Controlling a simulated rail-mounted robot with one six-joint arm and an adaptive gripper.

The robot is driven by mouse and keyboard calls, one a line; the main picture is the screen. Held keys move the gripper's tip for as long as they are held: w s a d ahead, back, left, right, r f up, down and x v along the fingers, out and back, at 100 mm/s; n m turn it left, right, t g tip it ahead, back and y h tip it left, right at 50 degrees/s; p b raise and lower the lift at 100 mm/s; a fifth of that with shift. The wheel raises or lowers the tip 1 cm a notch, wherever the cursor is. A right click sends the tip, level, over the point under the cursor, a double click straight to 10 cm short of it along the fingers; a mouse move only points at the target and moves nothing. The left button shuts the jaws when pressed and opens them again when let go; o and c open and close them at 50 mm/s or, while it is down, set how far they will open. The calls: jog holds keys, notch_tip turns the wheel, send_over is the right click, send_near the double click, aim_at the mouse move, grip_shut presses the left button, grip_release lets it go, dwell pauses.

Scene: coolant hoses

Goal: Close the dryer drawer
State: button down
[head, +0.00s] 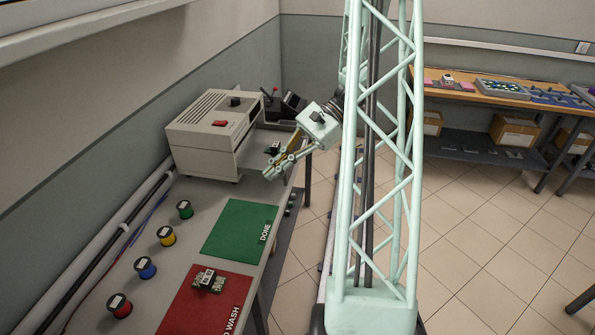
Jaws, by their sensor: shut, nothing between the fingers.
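The dryer (205,140) is a beige box with a slotted top and a red switch, standing on the grey bench by the wall. Its right side faces my gripper. My gripper (270,173) is shut and empty, pointing down-left beside the dryer's right side. I cannot tell whether it touches anything.
A green DONE mat (238,230) and a red wash mat (190,308) bearing a board (208,280) lie on the bench. Several coloured spools (166,236) line its left side. A dark device (292,102) stands behind the dryer. Shelved tables stand at the right.

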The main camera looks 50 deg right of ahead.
jog(key=s+d+f+m+t, duration=0.2)
jog(key=d+f+m+t, duration=0.4)
jog(key=d, duration=0.6)
jog(key=m+t+h+b, duration=0.2)
jog(key=m+t+h, duration=0.2)
jog(key=m+t, duration=0.15)
send_near(289, 168)
jog(key=v, duration=0.7)
jog(key=shift+s+d+f, duration=0.1)
jog(key=shift+f, duration=0.1)
jog(key=shift+r+b+x, duration=0.15)
jog(key=shift+b+x, duration=0.2)
jog(key=shift+x, duration=3.15)
jog(key=shift+r+b+x, duration=0.1)
jog(key=shift+b+x, duration=0.2)
jog(key=shift+x, duration=3.2)
